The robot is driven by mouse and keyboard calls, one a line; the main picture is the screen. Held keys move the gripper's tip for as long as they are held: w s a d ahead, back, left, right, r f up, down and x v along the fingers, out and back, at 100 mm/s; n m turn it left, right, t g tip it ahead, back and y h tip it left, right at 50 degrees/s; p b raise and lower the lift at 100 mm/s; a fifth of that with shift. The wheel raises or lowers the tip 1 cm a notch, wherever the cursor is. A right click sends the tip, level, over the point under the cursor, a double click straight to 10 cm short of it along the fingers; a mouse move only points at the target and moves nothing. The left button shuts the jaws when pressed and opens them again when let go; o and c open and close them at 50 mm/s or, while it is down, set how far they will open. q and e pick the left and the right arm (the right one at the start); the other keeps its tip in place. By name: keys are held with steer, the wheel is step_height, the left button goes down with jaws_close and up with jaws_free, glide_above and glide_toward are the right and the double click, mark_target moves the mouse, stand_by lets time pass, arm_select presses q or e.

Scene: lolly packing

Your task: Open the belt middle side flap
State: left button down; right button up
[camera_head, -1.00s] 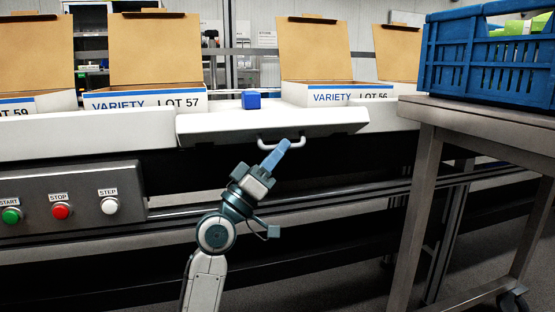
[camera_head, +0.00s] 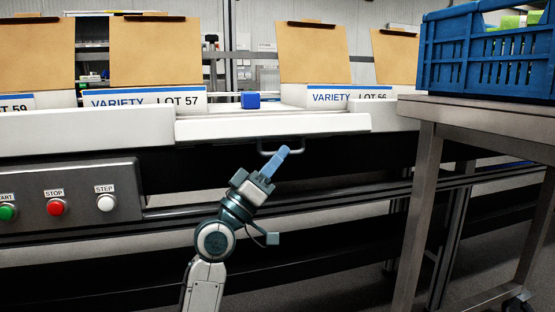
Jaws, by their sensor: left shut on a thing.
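The belt middle side flap (camera_head: 220,130) is a pale panel on the belt's front side, between the boxes marked LOT 57 and LOT 56. My left gripper (camera_head: 282,153), with blue fingers, comes up from below and is shut on the handle's right part. The fingers hide that part of the handle. My right gripper is not in view.
Open cartons, LOT 57 (camera_head: 146,100) and LOT 56 (camera_head: 335,96), stand on the belt, with a blue block (camera_head: 250,100) between them. A button panel (camera_head: 80,216) is at left. A metal table (camera_head: 480,110) with a blue crate (camera_head: 486,62) is at right.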

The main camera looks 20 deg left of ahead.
arm_select(q)
steer(key=shift+w+a+f, duration=0.1)
steer(key=shift+w, duration=0.1)
steer(key=c, duration=1.7)
jaws_free()
steer(key=shift+o, duration=1.1)
steer(key=shift+w+a+f, duration=0.2)
steer(key=shift+s+r, duration=0.1)
steer(key=shift+d, duration=0.1)
steer(key=shift+s, duration=0.1)
steer(key=v, duration=1)
steer(key=shift+s+f, duration=0.2)
steer(key=shift+f, duration=0.1)
